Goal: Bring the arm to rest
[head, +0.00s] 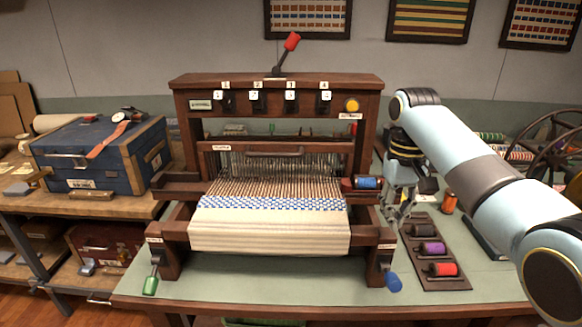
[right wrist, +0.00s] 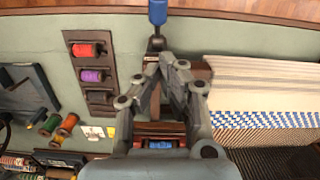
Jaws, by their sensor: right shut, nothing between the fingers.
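My right arm comes in from the right in the head view. Its gripper (head: 396,216) points down beside the right side of the wooden loom (head: 277,80), just left of the spool rack (head: 440,284). In the right wrist view the gripper (right wrist: 162,60) has its fingers drawn together at the tips, with nothing held. A shuttle with a blue spool (head: 367,182) sits at the loom's right side, close to the gripper. In the head view I cannot tell whether the fingers touch the loom frame. My left gripper is in neither view.
The loom carries blue-and-white cloth (head: 270,235). The rack holds red, purple and black spools. A blue-handled crank (head: 393,282) juts from the loom's front right. A spinning wheel (head: 550,145) stands behind my arm. A blue case (head: 95,155) is at left.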

